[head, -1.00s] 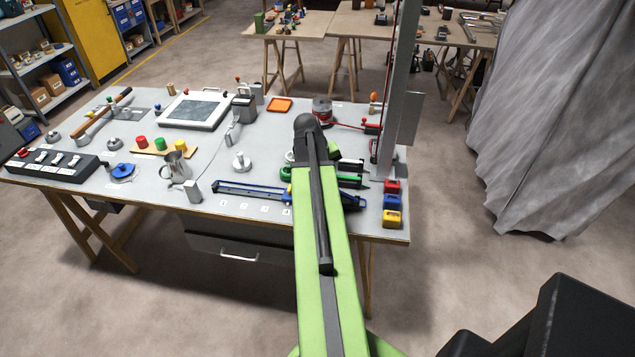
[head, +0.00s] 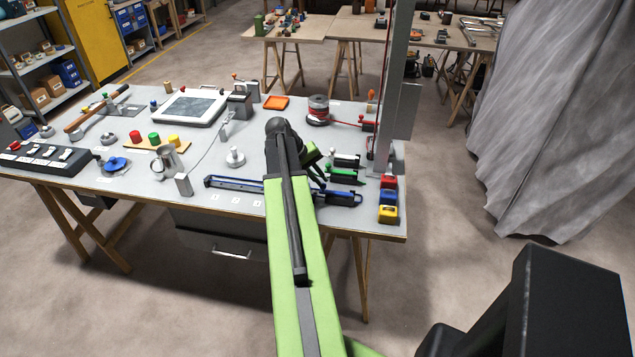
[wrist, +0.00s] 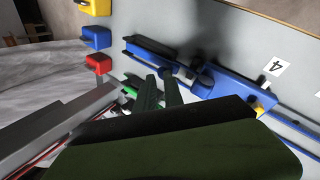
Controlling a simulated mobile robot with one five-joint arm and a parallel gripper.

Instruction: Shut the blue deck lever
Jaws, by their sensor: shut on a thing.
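The blue deck lever (head: 343,198) is on a low dark and blue fitting near the bench's front right, beyond the right end of the blue rail. It also shows in the wrist view (wrist: 152,46), just past my fingertips. My gripper (head: 320,183) is low over this fitting, and its fingers (wrist: 160,78) reach down to the lever's edge. The jaws are shut on the lever, though the contact is small and shadowed. The lever's exact angle is hard to tell.
Green (head: 345,177) and white-marked (head: 346,161) fittings stand close behind the blue one. Red (head: 388,182), blue (head: 388,197) and yellow (head: 388,214) blocks line the right edge. A tall grey post (head: 397,110) rises behind them. The blue rail (head: 235,187) runs left.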

